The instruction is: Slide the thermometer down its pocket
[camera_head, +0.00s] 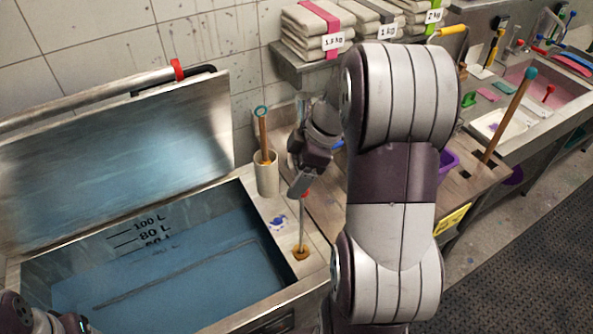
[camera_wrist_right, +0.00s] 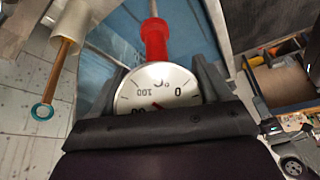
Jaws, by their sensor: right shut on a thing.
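My right gripper (camera_head: 302,184) is above the ledge at the tank's right edge, shut on the thermometer. The thermometer's white dial (camera_wrist_right: 160,87) is between the two fingers in the wrist view, with a red neck (camera_wrist_right: 155,40) beyond it. Its thin stem (camera_head: 302,220) points nearly straight down in the head view. The stem's lower end meets a small brass-coloured pocket (camera_head: 300,253) on the ledge. I cannot tell how deep it sits. Part of my left arm shows at the bottom left corner; its fingers are not clear.
The open tank (camera_head: 150,290) holds blue liquid, its lid raised behind. A white holder (camera_head: 267,178) with a wooden-handled tool stands close behind the pocket. A shelf with folded cloth (camera_head: 315,30) is at the back, a sink (camera_head: 545,85) at the right.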

